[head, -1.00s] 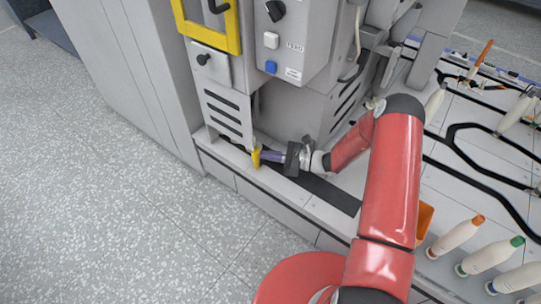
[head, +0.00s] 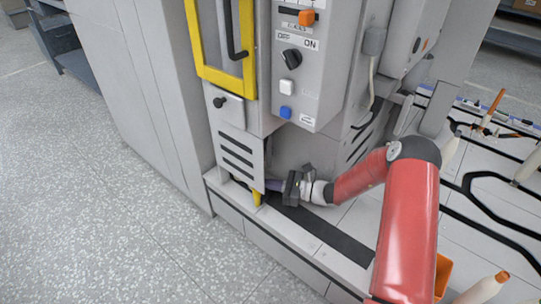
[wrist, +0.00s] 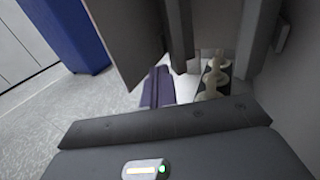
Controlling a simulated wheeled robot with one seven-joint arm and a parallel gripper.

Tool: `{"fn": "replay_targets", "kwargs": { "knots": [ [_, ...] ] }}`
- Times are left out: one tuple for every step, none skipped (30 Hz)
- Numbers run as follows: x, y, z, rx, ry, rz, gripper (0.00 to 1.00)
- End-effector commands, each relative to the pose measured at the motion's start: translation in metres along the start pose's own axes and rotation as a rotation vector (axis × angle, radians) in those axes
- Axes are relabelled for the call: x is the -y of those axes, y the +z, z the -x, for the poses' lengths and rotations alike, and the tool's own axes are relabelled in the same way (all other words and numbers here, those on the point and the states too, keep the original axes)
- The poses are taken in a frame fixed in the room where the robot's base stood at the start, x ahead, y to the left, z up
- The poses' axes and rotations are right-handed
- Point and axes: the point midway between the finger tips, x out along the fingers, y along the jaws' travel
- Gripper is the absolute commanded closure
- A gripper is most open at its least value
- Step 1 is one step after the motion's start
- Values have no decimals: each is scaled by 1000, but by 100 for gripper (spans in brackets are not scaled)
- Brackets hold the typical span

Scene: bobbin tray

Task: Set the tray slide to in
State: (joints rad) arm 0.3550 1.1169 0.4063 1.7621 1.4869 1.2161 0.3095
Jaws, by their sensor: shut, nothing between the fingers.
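A small yellow piece (head: 257,198) shows at the foot of the machine, below the slotted panel, and is partly hidden. I cannot tell for sure whether it is the tray slide's handle. My gripper (head: 270,185) is low beside the machine, its purple fingers pointing left toward the yellow piece. The fingertips are partly hidden behind the panel's edge, so I cannot see whether they touch it. In the wrist view the purple fingers (wrist: 157,86) are together and hold nothing. Pale bobbin-like pieces (wrist: 215,76) stand to their right.
The slotted panel (head: 238,150) hangs close by the fingers. A dark strip (head: 330,236) runs along the ledge. The floor at left is clear.

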Motion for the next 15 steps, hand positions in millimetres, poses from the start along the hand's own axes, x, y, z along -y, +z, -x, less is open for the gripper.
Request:
{"fn": "replay_targets", "kwargs": {
  "knots": [
    [-1, 21, -4, 7, 7, 9, 100],
    [-1, 28, -3, 6, 7, 10, 100],
    [-1, 38, -3, 5, 6, 10, 100],
    [0, 45, -2, 5, 5, 9, 100],
    [-1, 52, -1, 4, 4, 9, 100],
    [0, 62, 0, 3, 3, 9, 100],
    [0, 69, 0, 2, 2, 9, 100],
    [0, 76, 0, 1, 2, 9, 100],
    [0, 86, 0, 1, 2, 9, 100],
    [0, 93, 1, 0, 2, 8, 100],
    [0, 100, 1, -1, 1, 9, 100],
    [0, 108, 2, -1, 0, 8, 100],
    [0, 115, 2, -2, -1, 8, 100],
    [0, 120, 2, -2, -1, 8, 100],
    [0, 128, 3, -2, -1, 7, 100]
  ]
}}
